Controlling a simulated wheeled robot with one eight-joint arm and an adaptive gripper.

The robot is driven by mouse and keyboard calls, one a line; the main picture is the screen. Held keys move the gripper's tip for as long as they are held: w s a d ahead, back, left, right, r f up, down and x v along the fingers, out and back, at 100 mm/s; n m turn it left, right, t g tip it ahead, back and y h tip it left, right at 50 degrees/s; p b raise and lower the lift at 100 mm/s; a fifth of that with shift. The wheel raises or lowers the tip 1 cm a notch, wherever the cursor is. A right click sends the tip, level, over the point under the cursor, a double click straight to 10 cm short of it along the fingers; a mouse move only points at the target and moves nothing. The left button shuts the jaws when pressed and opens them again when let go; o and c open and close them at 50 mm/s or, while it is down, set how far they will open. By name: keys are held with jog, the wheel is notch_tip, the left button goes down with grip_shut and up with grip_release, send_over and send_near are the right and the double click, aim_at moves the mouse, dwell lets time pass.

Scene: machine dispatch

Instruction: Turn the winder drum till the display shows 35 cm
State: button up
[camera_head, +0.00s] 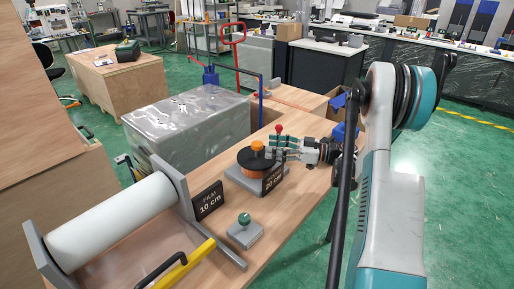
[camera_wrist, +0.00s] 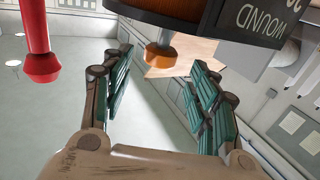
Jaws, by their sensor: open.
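The winder drum (camera_head: 252,161) is an orange spool with a black top disc and an orange knob (camera_head: 257,146), on a grey base. Its dark WOUND display (camera_head: 272,180) seems to read 20 cm in the head view; the digits are small. In the wrist view the display (camera_wrist: 262,18) is upside down and partly cut off. My gripper (camera_head: 277,147) is open just right of the knob, fingers pointing left at it. In the wrist view the orange knob (camera_wrist: 160,57) appears between the spread fingers of my gripper (camera_wrist: 158,78), with no clear contact.
A red-knobbed lever (camera_head: 278,129) stands close behind the fingers, also in the wrist view (camera_wrist: 40,65). A FILM display (camera_head: 208,199) reads 10 cm beside a white roll (camera_head: 115,222). A green button (camera_head: 244,218) and a yellow handle (camera_head: 185,266) are in front. A wrapped crate (camera_head: 190,125) stands behind.

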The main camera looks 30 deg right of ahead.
aim_at(257, 143)
jog(key=b+x, duration=0.1)
jog(key=x, duration=0.5)
jog(key=shift+w+a, duration=0.15)
grip_shut()
